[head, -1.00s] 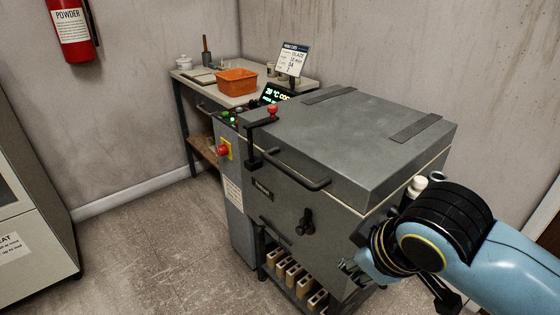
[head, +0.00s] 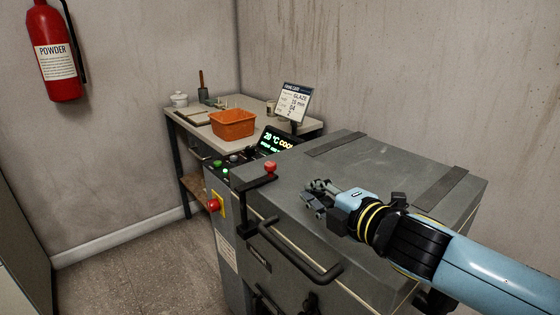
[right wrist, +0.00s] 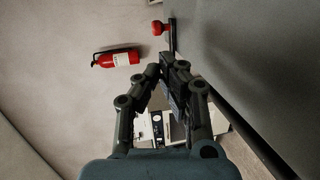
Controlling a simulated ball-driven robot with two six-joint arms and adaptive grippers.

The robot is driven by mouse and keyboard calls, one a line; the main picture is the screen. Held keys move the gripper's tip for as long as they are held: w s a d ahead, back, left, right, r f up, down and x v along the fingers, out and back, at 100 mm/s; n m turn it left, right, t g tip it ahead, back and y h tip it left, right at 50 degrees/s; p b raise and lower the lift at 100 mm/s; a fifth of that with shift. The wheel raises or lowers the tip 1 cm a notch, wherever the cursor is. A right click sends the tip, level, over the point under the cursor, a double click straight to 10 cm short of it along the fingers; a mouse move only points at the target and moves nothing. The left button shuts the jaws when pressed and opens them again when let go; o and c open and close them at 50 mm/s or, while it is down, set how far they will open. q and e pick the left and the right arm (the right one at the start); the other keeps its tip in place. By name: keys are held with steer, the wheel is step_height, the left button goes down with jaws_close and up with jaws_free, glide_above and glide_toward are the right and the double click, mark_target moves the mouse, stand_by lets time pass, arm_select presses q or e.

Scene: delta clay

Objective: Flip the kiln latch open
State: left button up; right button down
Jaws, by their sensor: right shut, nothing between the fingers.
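The grey kiln (head: 384,163) stands at the right with its lid down. Its latch is a black bar with a red knob (head: 270,167) at the left end of the lid's front edge. The red knob (right wrist: 156,27) also shows at the top of the right wrist view, beyond the fingers. My right gripper (head: 311,196) is in front of the lid in the picture, to the right of the latch and apart from it. Its fingers (right wrist: 173,76) are shut and empty. My left gripper is not in view.
A black handle (head: 301,258) sticks out of the kiln's front. A control panel with a lit display (head: 276,142) is behind the latch. A table with an orange bin (head: 233,124) stands behind. A fire extinguisher (head: 54,55) hangs on the left wall.

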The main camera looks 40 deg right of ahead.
steer(key=shift+w, duration=0.1)
steer(key=shift+a+r, duration=0.1)
steer(key=shift+r, duration=0.05)
steer(key=p, duration=0.2)
glide_toward(273, 169)
steer(key=shift+w, duration=0.5)
steer(key=x, duration=0.5)
steer(key=shift+w+p, duration=0.15)
steer(key=shift+p, duration=0.2)
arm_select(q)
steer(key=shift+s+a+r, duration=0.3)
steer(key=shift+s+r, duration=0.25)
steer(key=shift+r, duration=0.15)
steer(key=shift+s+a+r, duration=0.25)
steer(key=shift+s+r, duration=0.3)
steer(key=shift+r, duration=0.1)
arm_select(e)
steer(key=shift+w+f, duration=0.25)
steer(key=shift+w, duration=0.25)
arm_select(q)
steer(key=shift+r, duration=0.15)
